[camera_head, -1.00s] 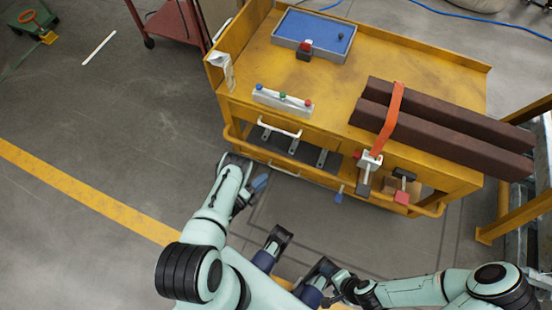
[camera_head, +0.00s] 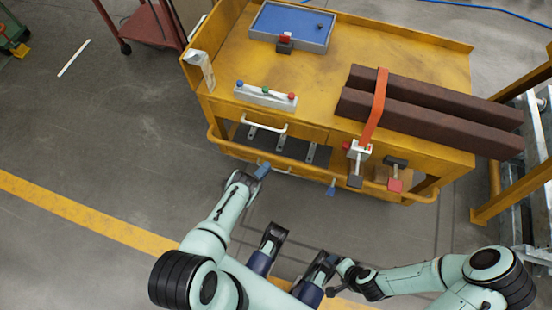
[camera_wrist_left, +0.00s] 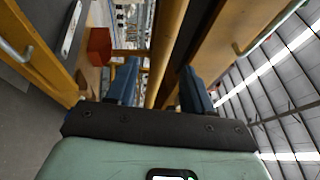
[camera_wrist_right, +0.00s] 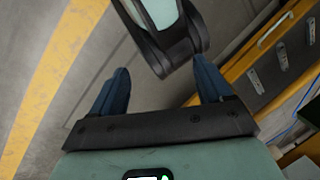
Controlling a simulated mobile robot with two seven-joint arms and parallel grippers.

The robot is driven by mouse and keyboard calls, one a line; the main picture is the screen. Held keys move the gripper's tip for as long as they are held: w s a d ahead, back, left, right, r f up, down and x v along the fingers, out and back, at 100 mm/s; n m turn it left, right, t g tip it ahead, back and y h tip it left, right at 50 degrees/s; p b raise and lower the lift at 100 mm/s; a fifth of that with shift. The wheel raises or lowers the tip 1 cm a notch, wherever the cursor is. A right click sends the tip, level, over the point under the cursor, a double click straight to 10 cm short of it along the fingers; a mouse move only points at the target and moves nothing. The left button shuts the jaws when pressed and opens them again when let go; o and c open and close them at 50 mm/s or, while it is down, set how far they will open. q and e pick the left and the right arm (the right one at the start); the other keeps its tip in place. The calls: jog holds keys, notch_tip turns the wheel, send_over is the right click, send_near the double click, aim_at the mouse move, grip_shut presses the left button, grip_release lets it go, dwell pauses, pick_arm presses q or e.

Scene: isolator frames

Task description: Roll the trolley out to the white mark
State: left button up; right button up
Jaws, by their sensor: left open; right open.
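The trolley (camera_head: 225,75) is a yellow cart at top centre in the head view, with a rail (camera_head: 345,190) along its near side. The white mark (camera_head: 73,58) is a short stripe on the floor to its left, clear of it. My left gripper (camera_head: 262,171) is open at the trolley's near side. In the left wrist view a yellow bar (camera_wrist_left: 168,45) appears between its blue fingers; whether it lies within their reach is unclear. My right gripper (camera_wrist_right: 160,75) is open in the right wrist view, away from the trolley. Nothing is held in it.
The trolley carries a blue tray (camera_head: 325,42), a button strip (camera_head: 265,96), brown beams (camera_head: 440,115) and an orange strap (camera_head: 376,105). A yellow frame (camera_head: 493,190) stands close at right. Floor at left is open, crossed by a yellow line (camera_head: 85,220).

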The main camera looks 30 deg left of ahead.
aim_at(275, 157)
pick_arm(q)
jog(key=b+x, duration=0.4)
jog(key=x, duration=0.1)
jog(key=shift+w+d, duration=0.1)
jog(key=shift+w, duration=0.25)
jog(key=shift+w+r, duration=0.2)
jog(key=shift+w, duration=0.15)
pick_arm(e)
jog(key=w+d+f+t+h, duration=0.1)
jog(key=w+d+f+t, duration=0.1)
jog(key=w+f, duration=0.3)
jog(key=shift+w+d+f+m, duration=0.15)
jog(key=shift+w+d+m, duration=0.15)
jog(key=shift+w+d, duration=0.55)
pick_arm(q)
jog(key=shift+c, duration=0.4)
grip_shut()
pick_arm(e)
jog(key=shift+s, duration=0.1)
